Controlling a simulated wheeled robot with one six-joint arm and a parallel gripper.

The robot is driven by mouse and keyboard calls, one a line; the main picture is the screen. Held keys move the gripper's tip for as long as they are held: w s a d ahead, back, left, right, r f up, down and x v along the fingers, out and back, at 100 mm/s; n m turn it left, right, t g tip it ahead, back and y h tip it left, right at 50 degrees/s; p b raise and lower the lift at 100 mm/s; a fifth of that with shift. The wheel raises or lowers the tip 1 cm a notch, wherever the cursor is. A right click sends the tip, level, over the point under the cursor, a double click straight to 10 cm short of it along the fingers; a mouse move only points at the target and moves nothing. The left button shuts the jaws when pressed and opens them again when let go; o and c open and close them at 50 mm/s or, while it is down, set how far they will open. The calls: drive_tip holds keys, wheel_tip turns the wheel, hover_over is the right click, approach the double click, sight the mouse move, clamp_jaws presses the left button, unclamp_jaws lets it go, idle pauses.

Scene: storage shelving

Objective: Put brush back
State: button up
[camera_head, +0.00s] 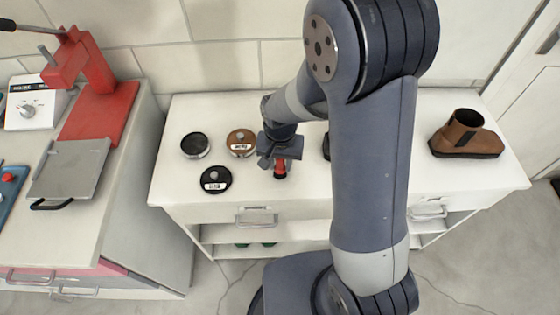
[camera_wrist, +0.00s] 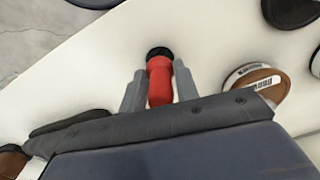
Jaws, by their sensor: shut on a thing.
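The brush appears as a red handle with a dark end (camera_head: 280,172) under my gripper (camera_head: 278,162) in the head view, over the white counter near its front edge. In the wrist view the red brush (camera_wrist: 159,82) sits between the two grey fingers of my gripper (camera_wrist: 159,88), and its black end points away from the palm. The fingers are shut on it. I cannot tell whether the brush touches the counter.
On the white counter (camera_head: 300,190), several round tins, including a brown one (camera_head: 240,142) and black ones (camera_head: 215,180), stand left of my gripper. A brown boot (camera_head: 466,135) stands at the right. A red press (camera_head: 100,90) stands on the left bench.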

drive_tip(key=shift+f, duration=0.2)
drive_tip(key=o, duration=1)
drive_tip(key=shift+c, duration=0.2)
drive_tip(key=shift+r, duration=0.1)
wheel_tip(320, 180, up, 12)
drive_tip(key=shift+r, duration=0.15)
